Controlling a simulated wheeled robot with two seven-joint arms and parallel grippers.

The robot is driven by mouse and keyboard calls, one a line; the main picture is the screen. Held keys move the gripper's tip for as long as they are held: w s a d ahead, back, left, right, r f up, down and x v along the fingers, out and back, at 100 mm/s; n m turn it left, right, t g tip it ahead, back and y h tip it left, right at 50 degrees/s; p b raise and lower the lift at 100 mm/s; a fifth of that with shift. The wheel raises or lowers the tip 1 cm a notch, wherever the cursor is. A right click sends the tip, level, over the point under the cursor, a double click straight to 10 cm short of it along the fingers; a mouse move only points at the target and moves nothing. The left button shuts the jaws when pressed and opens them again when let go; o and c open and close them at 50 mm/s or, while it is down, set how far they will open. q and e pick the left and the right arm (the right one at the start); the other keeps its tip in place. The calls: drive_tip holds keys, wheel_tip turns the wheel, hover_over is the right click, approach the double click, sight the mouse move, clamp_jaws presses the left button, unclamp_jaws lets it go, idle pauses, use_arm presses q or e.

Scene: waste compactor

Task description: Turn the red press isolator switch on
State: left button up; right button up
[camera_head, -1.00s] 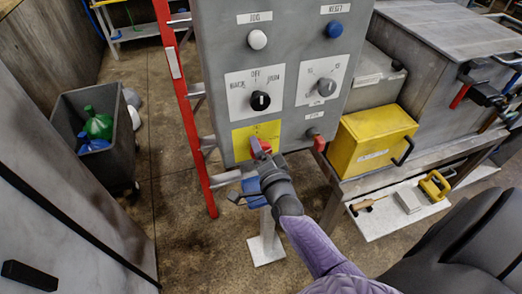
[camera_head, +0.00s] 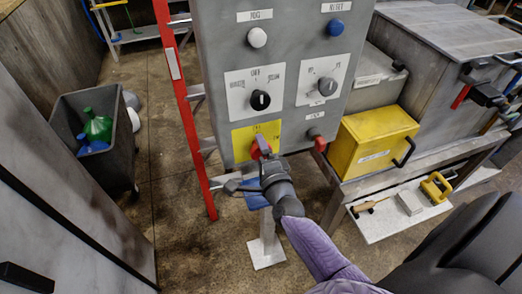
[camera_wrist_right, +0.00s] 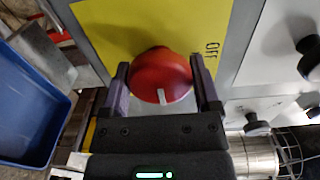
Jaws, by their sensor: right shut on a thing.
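The red isolator switch (camera_head: 254,152) is a round red knob on a yellow plate (camera_head: 242,141) at the bottom left of the grey control panel. My right gripper (camera_wrist_right: 161,72) is shut on the knob, with one finger on each side, and covers part of it in the head view. In the right wrist view the knob (camera_wrist_right: 160,80) shows a white mark pointing down the picture, towards the gripper's body. The word OFF stands on the plate to the right of the knob there. My left gripper is not in view.
Above the switch are a black selector knob (camera_head: 260,100), a grey knob (camera_head: 326,87), a white button (camera_head: 257,38) and a blue button (camera_head: 334,28). A red ladder rail (camera_head: 184,110) stands left of the panel. A yellow box (camera_head: 370,140) sits to the right.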

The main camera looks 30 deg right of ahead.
drive_tip(key=shift+f, duration=0.1)
drive_tip(key=o, duration=1.1)
drive_tip(key=shift+s, duration=0.15)
drive_tip(key=v, duration=0.9)
drive_tip(key=shift+s+a, duration=0.1)
drive_tip(key=shift+s, duration=0.25)
